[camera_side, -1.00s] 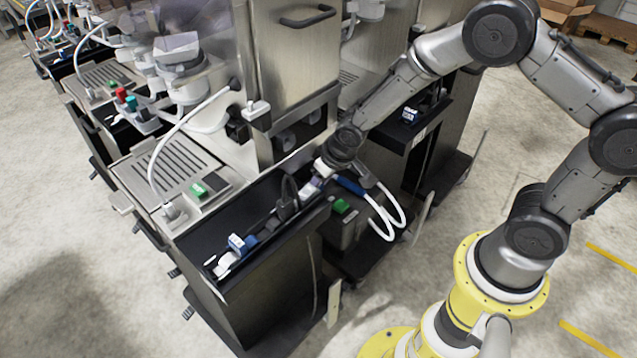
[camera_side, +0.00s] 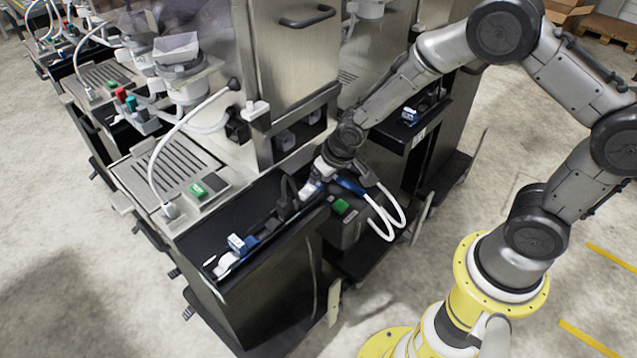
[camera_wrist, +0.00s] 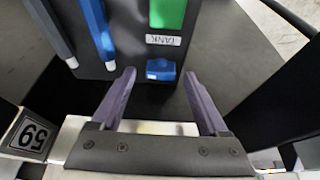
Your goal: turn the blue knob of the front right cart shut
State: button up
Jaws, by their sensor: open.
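A blue knob (camera_wrist: 161,69) shows in the wrist view, below a green block (camera_wrist: 167,14) and a white label reading "TANK" on a dark panel. My gripper (camera_wrist: 159,76) is open, with one purple-grey finger on each side of the knob. The fingertips are at about the knob's level in the picture, with gaps on both sides; whether they reach its depth I cannot tell. In the side view my gripper (camera_side: 316,180) is low at the right end of the front cart's black trough (camera_side: 215,220). I cannot make out the knob clearly there.
Another blue-and-white fitting (camera_side: 237,243) sits in the trough.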

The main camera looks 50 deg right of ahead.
jog(key=v, duration=1.3)
jog(key=shift+s, duration=0.1)
jog(key=s+d+r+m+t, duration=0.1)
jog(key=s+d+r, duration=0.15)
jog(key=r, duration=0.45)
jog(key=s+d+r+t, duration=0.1)
jog(key=s+r+t, duration=0.15)
jog(key=r, duration=0.45)
jog(key=s+f+n+g, duration=0.1)
jog(key=s+g, duration=0.1)
jog(key=s, duration=1.3)
jog(key=shift+f, duration=0.25)
jog(key=shift+d, duration=0.1)
